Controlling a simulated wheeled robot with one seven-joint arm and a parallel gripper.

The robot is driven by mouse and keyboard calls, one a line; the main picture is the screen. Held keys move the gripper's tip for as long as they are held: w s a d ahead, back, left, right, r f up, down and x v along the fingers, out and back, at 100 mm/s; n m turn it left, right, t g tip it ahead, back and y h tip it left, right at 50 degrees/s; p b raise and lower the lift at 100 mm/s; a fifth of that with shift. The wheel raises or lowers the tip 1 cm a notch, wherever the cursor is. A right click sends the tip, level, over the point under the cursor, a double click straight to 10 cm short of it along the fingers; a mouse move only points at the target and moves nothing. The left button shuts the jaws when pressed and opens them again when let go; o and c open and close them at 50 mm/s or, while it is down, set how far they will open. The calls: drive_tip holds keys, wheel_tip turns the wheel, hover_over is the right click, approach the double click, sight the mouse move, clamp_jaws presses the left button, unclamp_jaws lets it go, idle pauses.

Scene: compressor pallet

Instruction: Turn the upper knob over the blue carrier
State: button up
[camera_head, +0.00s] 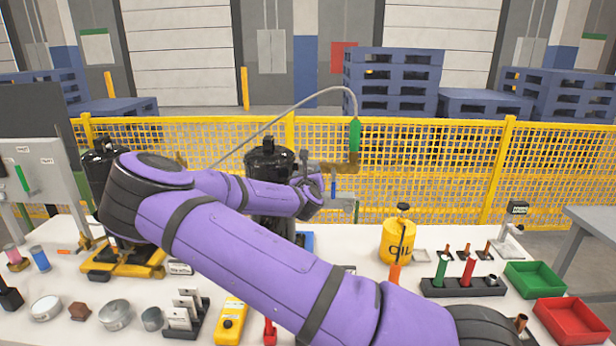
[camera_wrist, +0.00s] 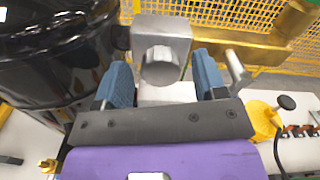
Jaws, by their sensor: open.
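The black compressor (camera_head: 268,158) stands behind my arm in the head view, with a bit of the blue carrier (camera_head: 304,240) showing at its foot. In the wrist view the compressor's black shell (camera_wrist: 60,60) fills the left side. A grey block with a round knob (camera_wrist: 161,67) projects toward the wrist camera, beside a brass pipe (camera_wrist: 265,45). My gripper (camera_wrist: 161,76) is open, with one blue-padded finger on each side of the knob. Gaps show between pads and knob, so it does not grip it. In the head view my arm hides most of the carrier and any lower knob.
A yellow oil can (camera_head: 397,242) stands to the right, with a dark rack (camera_head: 462,288), a green bin (camera_head: 534,280) and a red bin (camera_head: 577,322) beyond. A second carrier, yellow (camera_head: 130,266), sits at left. A yellow mesh fence (camera_head: 440,165) runs behind the table.

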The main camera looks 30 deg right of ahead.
drive_tip(key=shift+c, duration=0.5)
drive_tip(key=c, duration=0.8)
drive_tip(key=shift+c, duration=0.2)
